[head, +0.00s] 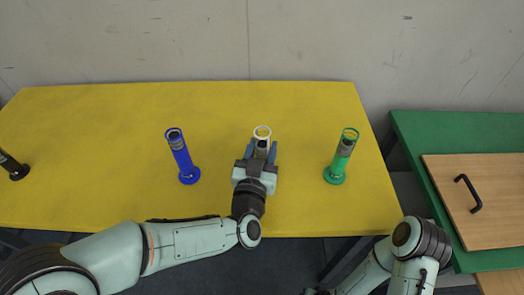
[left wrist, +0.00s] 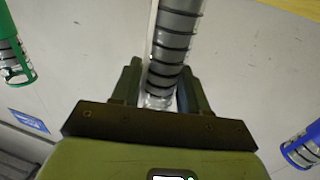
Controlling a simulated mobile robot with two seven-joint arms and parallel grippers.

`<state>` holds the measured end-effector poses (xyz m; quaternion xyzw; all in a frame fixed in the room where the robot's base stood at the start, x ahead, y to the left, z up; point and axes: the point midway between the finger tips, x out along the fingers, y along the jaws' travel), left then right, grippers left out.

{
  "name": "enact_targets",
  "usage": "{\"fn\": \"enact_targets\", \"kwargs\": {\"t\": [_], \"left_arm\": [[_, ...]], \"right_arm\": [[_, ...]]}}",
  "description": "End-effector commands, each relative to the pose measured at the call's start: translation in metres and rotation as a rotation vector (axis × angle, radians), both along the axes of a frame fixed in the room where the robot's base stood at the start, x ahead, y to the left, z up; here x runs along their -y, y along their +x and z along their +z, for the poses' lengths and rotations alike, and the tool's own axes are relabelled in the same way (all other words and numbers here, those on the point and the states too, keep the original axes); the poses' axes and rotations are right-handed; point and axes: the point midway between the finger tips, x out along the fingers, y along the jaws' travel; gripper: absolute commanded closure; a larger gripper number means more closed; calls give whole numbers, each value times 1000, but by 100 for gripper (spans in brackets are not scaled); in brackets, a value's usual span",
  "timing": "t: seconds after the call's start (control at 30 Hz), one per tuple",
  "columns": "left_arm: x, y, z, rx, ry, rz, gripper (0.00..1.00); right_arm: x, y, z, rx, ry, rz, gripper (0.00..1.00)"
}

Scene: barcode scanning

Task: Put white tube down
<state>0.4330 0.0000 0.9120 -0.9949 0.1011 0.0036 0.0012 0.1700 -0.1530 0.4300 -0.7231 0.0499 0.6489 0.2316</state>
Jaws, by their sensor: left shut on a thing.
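The white tube (head: 262,131) shows its pale ring-shaped top just beyond my left gripper (head: 262,150), near the middle of the yellow table. The gripper is shut on it and hides its lower part. In the left wrist view, the tube (left wrist: 176,40) has a clear body with dark rings inside and stands between the two fingers of the left gripper (left wrist: 160,88). Its base is hidden, so I cannot tell whether it touches the table.
A blue tube (head: 181,157) stands to the left and a green tube (head: 342,156) to the right on the yellow table (head: 100,120). A black object (head: 13,166) is at the far left. A green table (head: 420,130) with a wooden handled board (head: 485,215) is at right.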

Motion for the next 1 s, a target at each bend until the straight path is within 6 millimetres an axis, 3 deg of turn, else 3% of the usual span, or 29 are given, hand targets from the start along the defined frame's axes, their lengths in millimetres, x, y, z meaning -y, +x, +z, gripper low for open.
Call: {"fn": "enact_targets", "kwargs": {"t": [0.4,0.43,0.5,0.87,1.0], "left_arm": [[0,0,-1,6,-1,1,100],[0,0,-2,2,0,1,49],[0,0,-2,2,0,1,30],[0,0,1,3,-1,1,30],[-3,-18,2,3,0,-1,30]], "right_arm": [[1,3,-2,9,-4,-4,62],[2,4,-2,10,-4,-4,62],[1,3,-1,9,-4,-4,62],[0,1,2,2,-1,-1,62],[-1,-1,2,-3,2,2,62]]}}
